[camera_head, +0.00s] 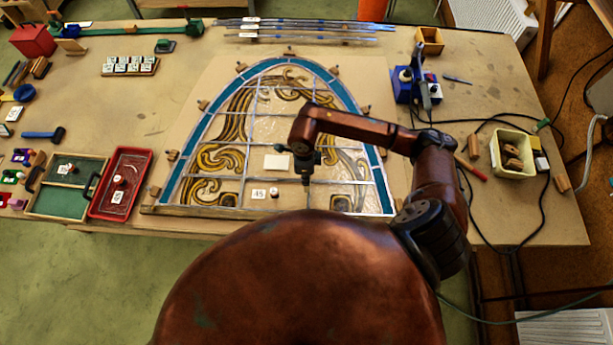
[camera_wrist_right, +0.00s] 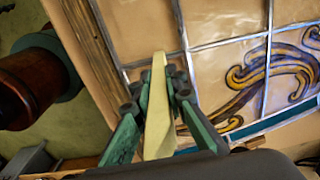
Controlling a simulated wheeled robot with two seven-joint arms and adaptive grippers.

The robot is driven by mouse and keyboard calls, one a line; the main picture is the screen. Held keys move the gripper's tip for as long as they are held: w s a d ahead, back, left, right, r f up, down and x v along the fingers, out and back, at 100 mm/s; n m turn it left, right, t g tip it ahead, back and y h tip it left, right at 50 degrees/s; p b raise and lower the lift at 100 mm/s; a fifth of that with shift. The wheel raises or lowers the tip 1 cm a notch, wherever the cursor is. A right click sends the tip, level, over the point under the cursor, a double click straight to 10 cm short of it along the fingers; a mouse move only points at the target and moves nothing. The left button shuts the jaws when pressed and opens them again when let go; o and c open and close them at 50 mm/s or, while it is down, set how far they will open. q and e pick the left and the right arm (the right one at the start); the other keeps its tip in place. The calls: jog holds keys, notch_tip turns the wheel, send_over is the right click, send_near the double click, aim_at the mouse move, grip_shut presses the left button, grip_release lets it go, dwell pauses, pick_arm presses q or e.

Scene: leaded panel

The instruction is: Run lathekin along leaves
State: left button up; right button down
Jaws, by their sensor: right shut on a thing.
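The arched leaded panel lies flat on the table, with glass painted in gold swirls, a blue border (camera_head: 174,172) and grey lead leaves (camera_head: 245,145). The leaves also show in the right wrist view (camera_wrist_right: 225,43). My right gripper (camera_head: 306,180) points down over the lower middle-right of the panel. In the wrist view its green fingers (camera_wrist_right: 158,85) are shut on the lathekin (camera_wrist_right: 159,125), a pale yellow, tapering stick. The lathekin's tip appears close to a lead leaf near the panel's edge; I cannot tell whether it touches. My left gripper is not in view.
Wooden blocks (camera_head: 203,104) stand around the panel's edge. A pale card (camera_head: 277,162) and a "45" label (camera_head: 258,194) lie on it. Left are a red tray (camera_head: 137,160) and a green tray (camera_head: 45,205). Right are a blue soldering station (camera_head: 403,90), cables and a cream bin (camera_head: 497,141).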

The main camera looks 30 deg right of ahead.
jog(key=shift+f+b, duration=0.3)
dwell(0.5)
jog(key=w+d+b, duration=0.1)
jog(key=w+b, duration=0.1)
jog(key=w, duration=0.1)
jog(key=w+d+b, duration=0.1)
jog(key=shift+w+d, duration=0.15)
jog(key=shift+d, duration=0.15)
dwell(0.6)
notch_tip(320, 180, up, 5)
jog(key=shift+r+p, duration=0.1)
jog(key=shift+p, duration=0.95)
